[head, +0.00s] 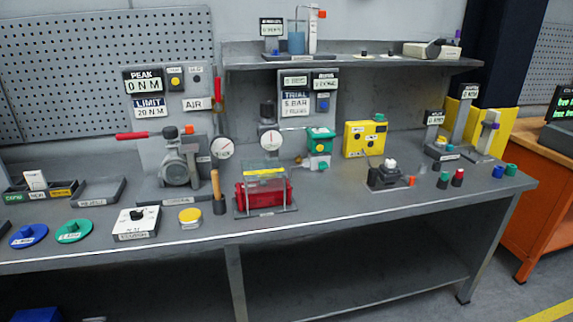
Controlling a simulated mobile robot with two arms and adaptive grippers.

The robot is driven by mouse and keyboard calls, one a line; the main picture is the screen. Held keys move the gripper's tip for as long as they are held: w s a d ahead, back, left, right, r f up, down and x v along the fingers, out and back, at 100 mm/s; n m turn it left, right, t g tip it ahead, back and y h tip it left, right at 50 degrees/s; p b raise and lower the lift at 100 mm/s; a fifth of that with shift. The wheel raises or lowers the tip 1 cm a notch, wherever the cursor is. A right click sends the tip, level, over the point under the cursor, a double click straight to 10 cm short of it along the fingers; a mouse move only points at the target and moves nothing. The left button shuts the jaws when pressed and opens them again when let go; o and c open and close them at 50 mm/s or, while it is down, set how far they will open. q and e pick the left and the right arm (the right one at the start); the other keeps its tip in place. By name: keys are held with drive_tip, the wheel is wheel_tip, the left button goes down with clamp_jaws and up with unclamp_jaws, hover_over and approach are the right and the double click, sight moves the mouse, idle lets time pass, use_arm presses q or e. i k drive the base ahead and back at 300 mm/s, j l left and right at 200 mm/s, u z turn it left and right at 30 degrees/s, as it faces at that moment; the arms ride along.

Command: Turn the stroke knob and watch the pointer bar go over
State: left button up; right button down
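No label reading "stroke" is legible, so I cannot tell which knob is the stroke knob. A white box with a black knob (138,214) sits at the front left of the bench. A red actuator (264,190) stands in a clear-sided frame at the front centre, with a yellow bar (265,171) across its top. I cannot tell whether this is the pointer bar. A grey panel (300,78) behind it carries displays, one reading 5 BAR, and a small blue button (323,104). Neither of my grippers is in view.
The grey bench (330,213) has clear room along its front right. A blue disc (28,235), a green disc (74,230) and a yellow-topped cylinder (190,216) lie front left. A red-handled valve (180,160) stands behind. A shelf (350,62) overhangs the back.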

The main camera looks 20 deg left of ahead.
sight(324, 166)
drive_tip(key=i+l+u, duration=0.9)
drive_tip(key=l, duration=0.1)
